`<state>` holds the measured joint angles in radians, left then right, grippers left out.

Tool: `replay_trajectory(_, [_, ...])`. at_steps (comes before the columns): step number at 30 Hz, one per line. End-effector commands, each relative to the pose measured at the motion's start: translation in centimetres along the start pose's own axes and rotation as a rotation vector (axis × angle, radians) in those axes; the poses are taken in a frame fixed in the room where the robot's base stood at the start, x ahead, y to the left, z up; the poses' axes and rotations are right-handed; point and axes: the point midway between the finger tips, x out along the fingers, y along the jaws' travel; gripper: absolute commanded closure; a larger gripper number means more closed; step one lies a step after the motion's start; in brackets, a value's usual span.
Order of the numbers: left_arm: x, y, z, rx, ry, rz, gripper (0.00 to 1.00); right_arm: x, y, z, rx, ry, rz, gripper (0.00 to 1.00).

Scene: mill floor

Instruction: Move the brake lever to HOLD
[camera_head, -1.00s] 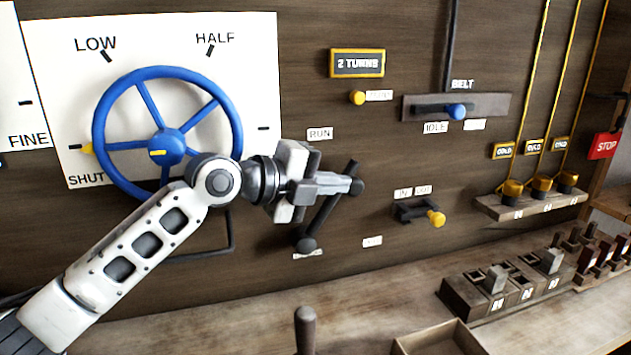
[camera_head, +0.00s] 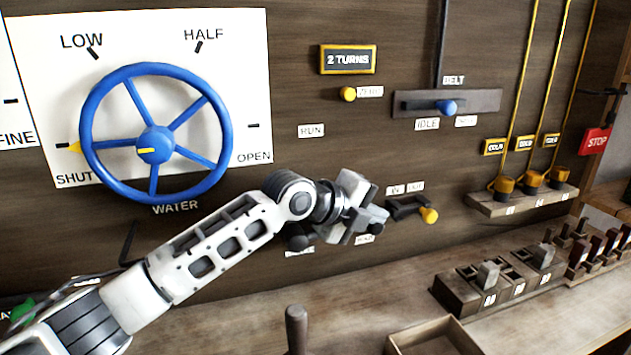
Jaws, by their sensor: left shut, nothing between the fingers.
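The brake lever's dark round pivot (camera_head: 297,240) shows on the wooden wall, just left of my left gripper. The rest of the lever is mostly hidden behind the gripper, so its exact angle is unclear. The RUN label (camera_head: 311,130) is above, and a partly covered label (camera_head: 365,240), which seems to read HOLD, is to the lower right. My left gripper (camera_head: 374,220) is shut with nothing between its fingers, in front of the lever area and close to that lower label. Whether it touches the lever cannot be told. My right gripper is not in view.
A blue water wheel (camera_head: 155,143) is at left. A small yellow-knobbed lever (camera_head: 428,215) is close to the right of my gripper. The blue belt knob (camera_head: 446,107) is above. A bench (camera_head: 340,300) runs below, with an upright peg (camera_head: 296,328) and an open box (camera_head: 440,335).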

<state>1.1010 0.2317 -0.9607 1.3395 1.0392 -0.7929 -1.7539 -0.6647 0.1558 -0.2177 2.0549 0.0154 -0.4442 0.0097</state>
Motion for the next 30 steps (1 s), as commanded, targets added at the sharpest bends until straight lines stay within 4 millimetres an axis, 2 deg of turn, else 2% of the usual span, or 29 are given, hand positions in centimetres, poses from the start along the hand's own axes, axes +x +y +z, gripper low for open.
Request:
replay_trajectory(3, [0.8,0.9,-0.2,-0.001,-0.001,0.002,1.0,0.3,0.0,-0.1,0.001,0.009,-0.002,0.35])
replay_trajectory(12, [1.6,1.6,-0.4,0.0,0.0,-0.001,1.0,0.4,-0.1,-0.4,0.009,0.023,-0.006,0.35])
replay_trajectory(30, [1.5,1.3,-0.4,0.0,0.0,-0.001,1.0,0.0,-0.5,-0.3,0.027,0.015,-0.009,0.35])
